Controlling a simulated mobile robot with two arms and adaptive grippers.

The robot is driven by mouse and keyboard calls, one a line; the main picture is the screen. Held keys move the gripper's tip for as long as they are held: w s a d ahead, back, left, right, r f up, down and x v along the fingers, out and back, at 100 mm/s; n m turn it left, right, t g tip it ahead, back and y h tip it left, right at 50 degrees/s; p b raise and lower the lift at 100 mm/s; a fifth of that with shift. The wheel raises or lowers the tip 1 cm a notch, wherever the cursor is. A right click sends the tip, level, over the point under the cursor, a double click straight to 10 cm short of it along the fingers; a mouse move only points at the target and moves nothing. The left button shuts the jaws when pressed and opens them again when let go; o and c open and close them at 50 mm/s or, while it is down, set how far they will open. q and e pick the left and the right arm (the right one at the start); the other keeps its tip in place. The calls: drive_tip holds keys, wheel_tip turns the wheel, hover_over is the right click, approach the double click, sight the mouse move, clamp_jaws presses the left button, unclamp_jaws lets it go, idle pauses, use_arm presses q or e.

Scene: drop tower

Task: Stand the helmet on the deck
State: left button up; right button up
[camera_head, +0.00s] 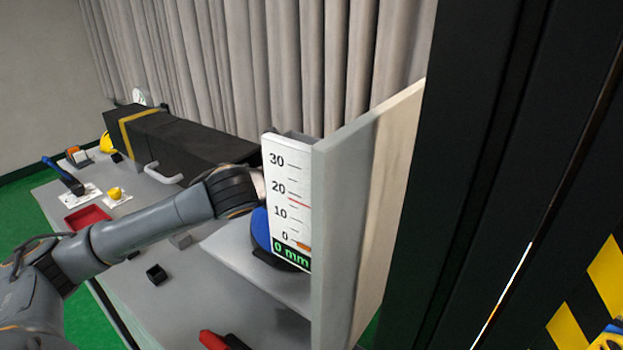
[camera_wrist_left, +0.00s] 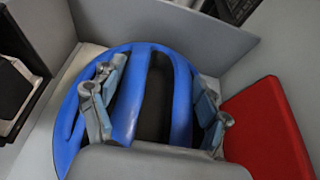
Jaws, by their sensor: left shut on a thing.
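The blue helmet (camera_head: 262,232) shows partly behind the white scale board (camera_head: 286,200) in the head view. In the left wrist view the helmet (camera_wrist_left: 152,72) fills the middle, with dark gaps between its blue ribs. My left gripper (camera_wrist_left: 157,108) has its fingers on either side of the central ribs and is shut on the helmet. In the head view the gripper's fingers are hidden behind the board. A light grey raised surface (camera_head: 228,248) lies under the helmet area; whether the helmet touches it is unclear.
A pale upright panel (camera_head: 365,190) stands right beside the helmet. A red block (camera_wrist_left: 268,130) and grey walls (camera_wrist_left: 215,35) are close to it. A long black box (camera_head: 185,140), red tray (camera_head: 88,218), yellow hard hat (camera_head: 107,143) and black cup (camera_head: 157,274) are on the table.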

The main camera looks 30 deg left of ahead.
use_arm(q)
drive_tip(key=o, duration=1.8)
drive_tip(key=shift+c, duration=0.2)
drive_tip(key=shift+o, duration=0.4)
